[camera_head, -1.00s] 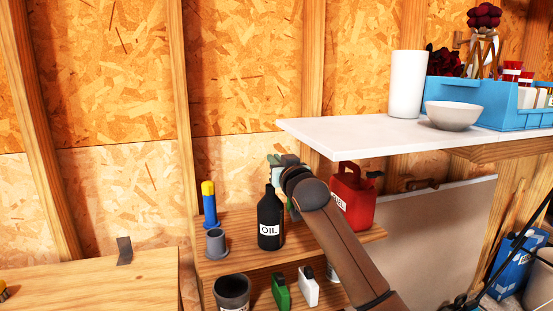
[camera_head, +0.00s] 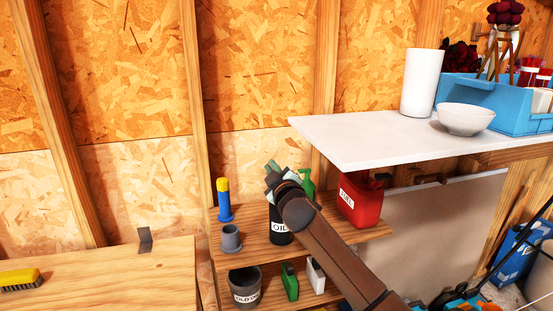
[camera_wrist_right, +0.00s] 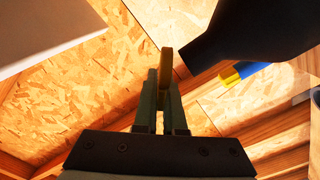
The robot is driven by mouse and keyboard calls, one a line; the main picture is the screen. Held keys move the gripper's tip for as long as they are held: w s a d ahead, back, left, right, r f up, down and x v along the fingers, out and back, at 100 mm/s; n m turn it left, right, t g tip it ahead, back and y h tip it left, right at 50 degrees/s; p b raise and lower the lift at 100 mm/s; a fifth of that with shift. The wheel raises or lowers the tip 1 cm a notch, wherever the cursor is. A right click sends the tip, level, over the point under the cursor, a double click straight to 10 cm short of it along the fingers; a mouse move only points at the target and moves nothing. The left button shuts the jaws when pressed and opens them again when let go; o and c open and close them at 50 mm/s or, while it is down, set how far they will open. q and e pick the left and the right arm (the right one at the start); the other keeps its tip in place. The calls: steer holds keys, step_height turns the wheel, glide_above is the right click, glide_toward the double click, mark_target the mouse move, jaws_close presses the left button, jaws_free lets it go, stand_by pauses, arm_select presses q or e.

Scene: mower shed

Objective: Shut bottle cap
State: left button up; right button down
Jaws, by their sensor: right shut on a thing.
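The black oil bottle (camera_head: 279,239) stands on the wooden shelf, its upper part hidden behind my right gripper (camera_head: 271,170). In the right wrist view, a black body that looks like the bottle (camera_wrist_right: 245,35) narrows down toward the fingertips. My right gripper (camera_wrist_right: 163,95) is shut there on a small yellow-brown piece, seemingly the bottle cap (camera_wrist_right: 166,62), close beside the bottle's neck end. I cannot tell whether cap and neck touch. My left gripper is not in view.
A red fuel can (camera_head: 361,200) stands right of the bottle, and a green container (camera_head: 307,184) is partly hidden behind my arm. A grey cup (camera_head: 231,239) and a blue-yellow tube (camera_head: 223,200) are at left. A white shelf (camera_head: 345,145) overhangs at right.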

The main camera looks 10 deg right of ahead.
steer(key=shift+a+f+n+p, duration=0.3)
steer(key=shift+f+n, duration=0.25)
steer(key=shift+n, duration=0.8)
steer(key=shift+a+f+n+p, duration=0.25)
steer(key=shift+f+n+p, duration=0.25)
steer(key=shift+n, duration=0.9)
steer(key=shift+a+f+n+p, duration=0.3)
steer(key=shift+f+n, duration=0.25)
steer(key=shift+n, duration=0.8)
steer(key=c, duration=1)
jaws_free()
steer(key=shift+s, duration=0.15)
steer(key=s, duration=1.2)
steer(key=shift+s+d, duration=0.15)
steer(key=shift+d, duration=0.15)
